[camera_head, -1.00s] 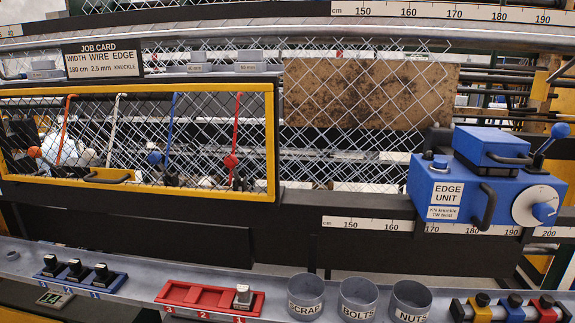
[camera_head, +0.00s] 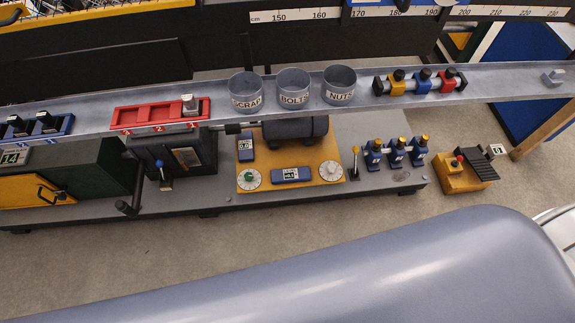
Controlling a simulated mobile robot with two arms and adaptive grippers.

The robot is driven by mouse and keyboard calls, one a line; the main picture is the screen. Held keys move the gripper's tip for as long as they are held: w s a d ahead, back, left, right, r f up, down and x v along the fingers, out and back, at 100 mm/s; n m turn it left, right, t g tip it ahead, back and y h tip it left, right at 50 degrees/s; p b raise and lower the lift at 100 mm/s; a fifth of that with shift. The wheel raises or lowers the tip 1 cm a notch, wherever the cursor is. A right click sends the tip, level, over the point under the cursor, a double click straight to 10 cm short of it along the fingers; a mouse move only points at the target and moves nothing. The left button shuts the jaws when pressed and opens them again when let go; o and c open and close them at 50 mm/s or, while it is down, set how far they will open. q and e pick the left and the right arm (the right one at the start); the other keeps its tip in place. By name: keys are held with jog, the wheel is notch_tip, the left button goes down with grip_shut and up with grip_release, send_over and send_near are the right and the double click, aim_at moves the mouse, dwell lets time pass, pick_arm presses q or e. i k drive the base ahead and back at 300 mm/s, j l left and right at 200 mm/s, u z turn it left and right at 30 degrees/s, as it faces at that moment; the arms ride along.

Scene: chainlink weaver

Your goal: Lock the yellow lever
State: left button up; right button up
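A small upright lever (camera_head: 354,156) with a dark base and a yellow-orange top stands just right of a yellow plate (camera_head: 314,178) on the low grey bench. Whether it is locked cannot be told. Several blue blocks with yellow knobs (camera_head: 397,152) stand right of it. A separate lever with a blue knob (camera_head: 163,176) is at a dark box on the left. Neither of my grippers is in view.
A grey shelf (camera_head: 520,82) above the bench carries a red tray (camera_head: 125,117), the SCRAP cup (camera_head: 246,90), BOLTS cup (camera_head: 294,90), NUTS cup (camera_head: 340,85) and coloured clamps (camera_head: 422,84). A yellow pedal unit (camera_head: 462,180) sits on the floor right.

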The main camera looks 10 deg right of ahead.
aim_at(356, 149)
jog(key=z, duration=1.15)
